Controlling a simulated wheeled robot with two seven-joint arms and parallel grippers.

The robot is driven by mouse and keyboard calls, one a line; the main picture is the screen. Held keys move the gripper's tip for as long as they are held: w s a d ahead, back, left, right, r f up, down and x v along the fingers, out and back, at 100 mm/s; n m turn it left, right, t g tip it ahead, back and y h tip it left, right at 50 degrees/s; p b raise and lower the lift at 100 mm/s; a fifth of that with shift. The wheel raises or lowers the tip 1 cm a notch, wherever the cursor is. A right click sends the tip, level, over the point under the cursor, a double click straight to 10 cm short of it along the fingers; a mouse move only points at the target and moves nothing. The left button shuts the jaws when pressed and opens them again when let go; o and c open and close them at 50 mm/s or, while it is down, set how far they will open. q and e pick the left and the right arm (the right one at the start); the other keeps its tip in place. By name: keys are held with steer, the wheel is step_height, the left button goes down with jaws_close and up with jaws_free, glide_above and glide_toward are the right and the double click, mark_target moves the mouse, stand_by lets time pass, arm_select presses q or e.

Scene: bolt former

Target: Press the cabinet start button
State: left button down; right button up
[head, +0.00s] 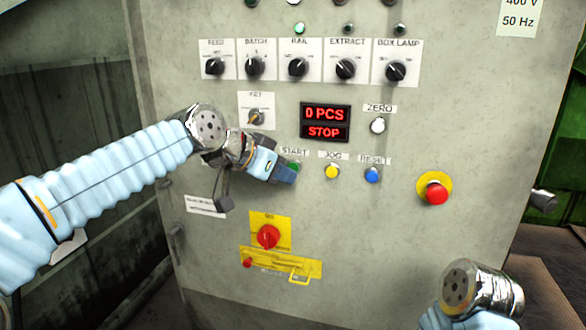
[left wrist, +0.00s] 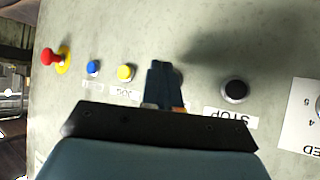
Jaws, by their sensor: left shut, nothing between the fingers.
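The grey cabinet (head: 400,120) fills most of the head view. Its green start button (head: 294,166) sits under the START label (head: 294,153), left of the yellow JOG button (head: 332,171). My left gripper (head: 287,175) is shut and empty, its dark fingertips at the start button and covering part of it. In the left wrist view the shut fingers (left wrist: 162,80) point at the panel between the yellow button (left wrist: 126,72) and a black button (left wrist: 235,90); the start button is largely hidden behind them. I cannot tell whether they touch it. My right gripper is not visible.
The display (head: 325,122) reads 0 PCS and STOP. A blue button (head: 373,175) and a red emergency button (head: 435,192) are to the right. A key switch (head: 256,117) is above my left gripper, and a red rotary switch (head: 268,236) is below it.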

arm_select(q)
steer(key=shift+w, duration=0.15)
stand_by(0.5)
steer(key=shift+w+d+p, duration=0.15)
steer(key=shift+w+p, duration=0.1)
steer(key=shift+p, duration=0.1)
